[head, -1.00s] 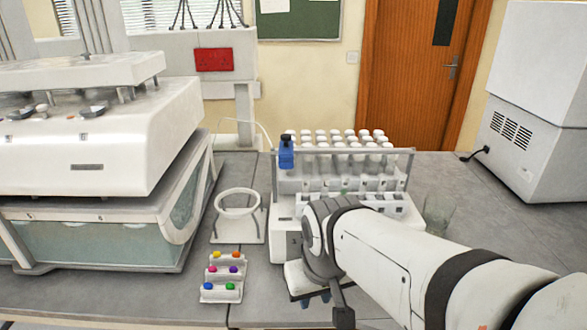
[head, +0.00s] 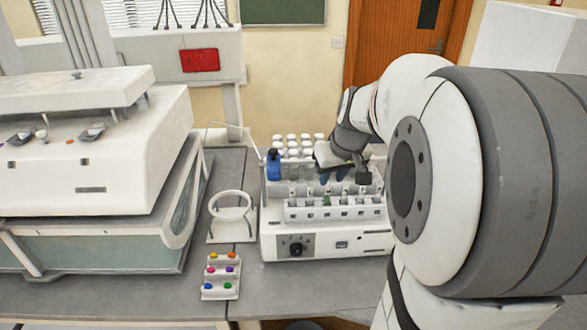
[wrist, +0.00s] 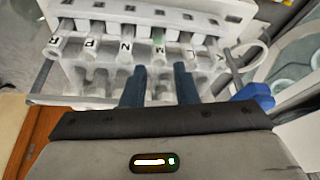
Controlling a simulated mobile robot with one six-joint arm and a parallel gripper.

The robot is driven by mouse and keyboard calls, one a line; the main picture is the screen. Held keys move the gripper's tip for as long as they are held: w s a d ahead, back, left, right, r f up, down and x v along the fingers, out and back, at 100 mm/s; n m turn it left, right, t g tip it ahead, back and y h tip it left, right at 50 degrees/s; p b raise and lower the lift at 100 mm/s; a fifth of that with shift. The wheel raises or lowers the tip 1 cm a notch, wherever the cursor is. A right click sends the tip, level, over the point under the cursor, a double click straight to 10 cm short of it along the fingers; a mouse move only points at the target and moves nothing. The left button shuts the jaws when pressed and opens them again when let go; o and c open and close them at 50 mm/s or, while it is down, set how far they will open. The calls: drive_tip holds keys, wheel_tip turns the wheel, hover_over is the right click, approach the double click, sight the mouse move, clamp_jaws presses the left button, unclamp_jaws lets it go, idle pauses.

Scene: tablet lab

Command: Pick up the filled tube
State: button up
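The filled tube (wrist: 159,42) shows green contents in the wrist view and stands in the row of lettered tubes, by the label M. In the head view its green spot (head: 327,200) shows in the front part of the white tube rack machine (head: 330,243). My gripper (wrist: 159,78) has two blue fingers spread apart with nothing held between them. In the wrist view the tube lies beyond the fingertips, roughly in line with the gap. In the head view my gripper (head: 334,178) is over the rack, behind the front row.
Several white-capped tubes (head: 292,141) stand at the rack's back, partly hidden by my arm. A blue piece (head: 273,165) sits at the rack's left end. A white ring stand (head: 231,208) and a small holder with coloured balls (head: 221,275) are to the left.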

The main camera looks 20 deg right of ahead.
sight(328, 184)
drive_tip(key=p+x, duration=0.1)
drive_tip(key=x, duration=0.4)
drive_tip(key=shift+w+d+f, duration=0.1)
drive_tip(key=shift+w+f, duration=0.05)
drive_tip(key=shift+w, duration=0.05)
clamp_jaws()
